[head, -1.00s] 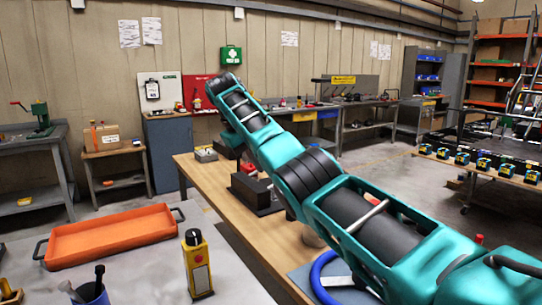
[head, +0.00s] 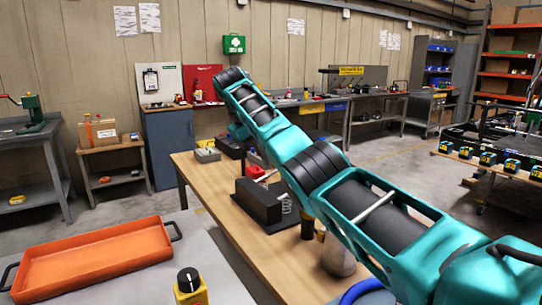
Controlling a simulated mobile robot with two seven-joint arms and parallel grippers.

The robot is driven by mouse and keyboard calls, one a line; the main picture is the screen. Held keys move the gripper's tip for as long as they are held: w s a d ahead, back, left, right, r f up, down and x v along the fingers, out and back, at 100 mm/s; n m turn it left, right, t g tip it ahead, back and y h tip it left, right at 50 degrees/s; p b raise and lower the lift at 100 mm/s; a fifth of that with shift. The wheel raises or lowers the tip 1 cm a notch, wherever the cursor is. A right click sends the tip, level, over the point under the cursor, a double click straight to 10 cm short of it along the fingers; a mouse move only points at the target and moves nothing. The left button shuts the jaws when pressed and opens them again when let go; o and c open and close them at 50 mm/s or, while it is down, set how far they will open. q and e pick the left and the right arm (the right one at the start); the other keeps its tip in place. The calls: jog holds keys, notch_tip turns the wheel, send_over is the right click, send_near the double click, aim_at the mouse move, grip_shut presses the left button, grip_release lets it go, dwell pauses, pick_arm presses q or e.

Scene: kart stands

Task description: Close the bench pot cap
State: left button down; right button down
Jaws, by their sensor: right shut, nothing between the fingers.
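A grey metal pot (head: 340,257), which looks like the bench pot, stands on the wooden bench (head: 258,252). My right arm crosses over it and hides its top, so I cannot tell how its cap stands. My right arm reaches from the lower right to an elbow at upper centre, and its forearm is mostly hidden behind the upper links. A dark end below the arm, just left of the pot, appears to be my right gripper (head: 308,228). It is shut and empty; whether it touches the pot is unclear. My left gripper is out of view.
A black block-shaped fixture (head: 259,203) and a grey box (head: 207,155) sit on the same bench. An orange tray (head: 95,258) and a yellow device (head: 190,289) are on the near grey table. Floor shows beyond the bench.

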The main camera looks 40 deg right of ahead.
jog(key=d+f, duration=0.6)
jog(key=d, duration=0.1)
jog(key=shift+s+d+f+p, duration=0.2)
jog(key=shift+s+p, duration=0.1)
jog(key=shift+s, duration=0.05)
jog(key=shift+s+d+r, duration=0.1)
jog(key=shift+d+r, duration=0.15)
jog(key=shift+d, duration=0.5)
jog(key=shift+s+d+r, duration=0.1)
jog(key=shift+d+r, duration=0.15)
jog(key=shift+d, duration=0.75)
jog(key=shift+s+d, duration=0.1)
jog(key=shift+d, duration=0.35)
jog(key=shift+a, duration=0.1)
